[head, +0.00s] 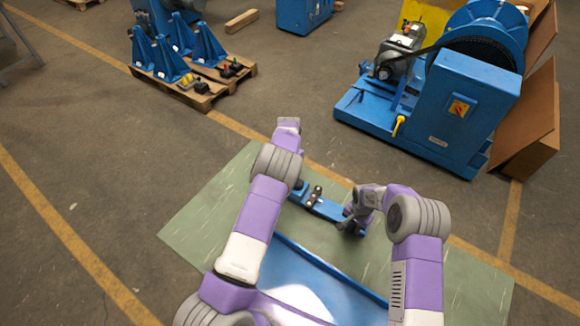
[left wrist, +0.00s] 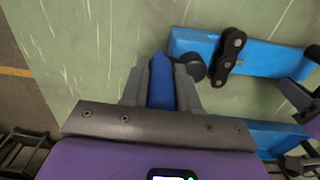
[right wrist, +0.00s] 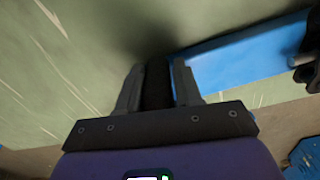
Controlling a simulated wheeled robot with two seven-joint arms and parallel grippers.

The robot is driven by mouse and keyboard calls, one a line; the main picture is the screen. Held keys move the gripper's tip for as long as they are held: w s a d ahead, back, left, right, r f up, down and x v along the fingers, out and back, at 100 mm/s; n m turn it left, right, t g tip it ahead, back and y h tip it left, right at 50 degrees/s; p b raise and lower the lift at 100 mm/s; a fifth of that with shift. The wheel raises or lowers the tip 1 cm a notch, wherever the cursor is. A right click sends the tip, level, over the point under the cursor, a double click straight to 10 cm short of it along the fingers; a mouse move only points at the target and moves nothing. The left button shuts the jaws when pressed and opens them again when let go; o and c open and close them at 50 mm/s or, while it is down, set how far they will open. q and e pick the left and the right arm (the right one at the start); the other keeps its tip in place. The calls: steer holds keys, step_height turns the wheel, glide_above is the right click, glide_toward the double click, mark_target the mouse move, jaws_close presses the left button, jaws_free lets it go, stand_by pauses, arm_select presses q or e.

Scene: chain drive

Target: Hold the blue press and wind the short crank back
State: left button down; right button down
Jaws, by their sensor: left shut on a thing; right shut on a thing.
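My left gripper (left wrist: 162,80) is shut on the blue press (left wrist: 161,88), a narrow blue piece between its fingers in the left wrist view. In the head view my left arm hides that grip. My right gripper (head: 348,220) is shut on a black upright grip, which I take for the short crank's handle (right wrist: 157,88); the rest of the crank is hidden. Both grips are beside the blue base (head: 326,208), which also shows in the left wrist view (left wrist: 280,58). A short dark chain piece (left wrist: 230,52) lies across that base, between my two grippers in the head view (head: 314,196).
The base lies on a green mat (head: 215,205) with free room at its left. Behind stands a large blue chain-drive machine (head: 455,100) beside brown boards (head: 530,130). A pallet (head: 205,100) with blue stands is at the back left.

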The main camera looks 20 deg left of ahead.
arm_select(q)
steer(key=shift+s+a, duration=0.1)
steer(key=shift+a, duration=0.05)
arm_select(e)
steer(key=shift+d, duration=0.25)
arm_select(q)
steer(key=c, duration=1)
jaws_free()
steer(key=shift+o, duration=0.8)
arm_select(e)
steer(key=shift+a, duration=0.1)
arm_select(q)
step_height(320, 180, up, 12)
arm_select(e)
steer(key=shift+a, duration=0.15)
steer(key=c, duration=0.7)
jaws_free()
